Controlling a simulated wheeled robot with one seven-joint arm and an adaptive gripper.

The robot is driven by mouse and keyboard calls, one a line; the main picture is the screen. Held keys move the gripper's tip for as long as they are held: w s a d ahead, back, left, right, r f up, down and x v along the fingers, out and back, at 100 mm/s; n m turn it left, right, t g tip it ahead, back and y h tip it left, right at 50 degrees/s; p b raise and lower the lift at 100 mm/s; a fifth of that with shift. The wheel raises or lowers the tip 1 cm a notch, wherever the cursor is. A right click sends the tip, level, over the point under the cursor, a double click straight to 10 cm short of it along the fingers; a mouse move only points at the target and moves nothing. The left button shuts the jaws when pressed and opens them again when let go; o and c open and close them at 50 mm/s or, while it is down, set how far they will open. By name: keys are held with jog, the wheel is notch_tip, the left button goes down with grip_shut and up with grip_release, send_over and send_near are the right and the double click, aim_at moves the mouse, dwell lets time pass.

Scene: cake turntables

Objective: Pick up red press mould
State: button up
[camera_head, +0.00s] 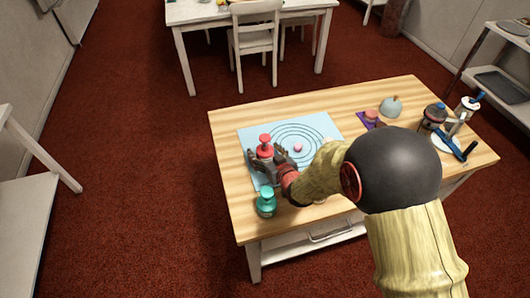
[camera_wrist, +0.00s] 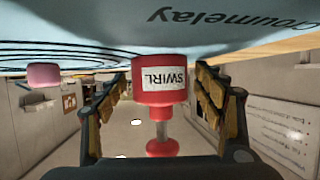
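The red press mould (camera_head: 265,151) stands upright on the light blue mat (camera_head: 320,122), on the left side of the wooden table. My gripper (camera_head: 275,163) is low beside it, with its fingers reaching to either side. In the wrist view, which is upside down, the red mould (camera_wrist: 160,82) with a white label reading SWIRL is between the two fingers of my gripper (camera_wrist: 164,85). The fingers are spread, and small gaps show between them and the mould. My wrist and arm hide part of the mat and table.
A teal press mould (camera_head: 266,203) stands close in front of my gripper. A small pink piece (camera_head: 298,147) lies on the mat's rings. A purple mat (camera_head: 367,123), a grey dome (camera_head: 391,107) and a dark-lidded jar (camera_head: 433,117) are at the right.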

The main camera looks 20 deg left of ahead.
jog(key=shift+c, duration=1.1)
jog(key=c, duration=1.1)
jog(key=shift+r, duration=0.1)
jog(key=shift+c, duration=0.7)
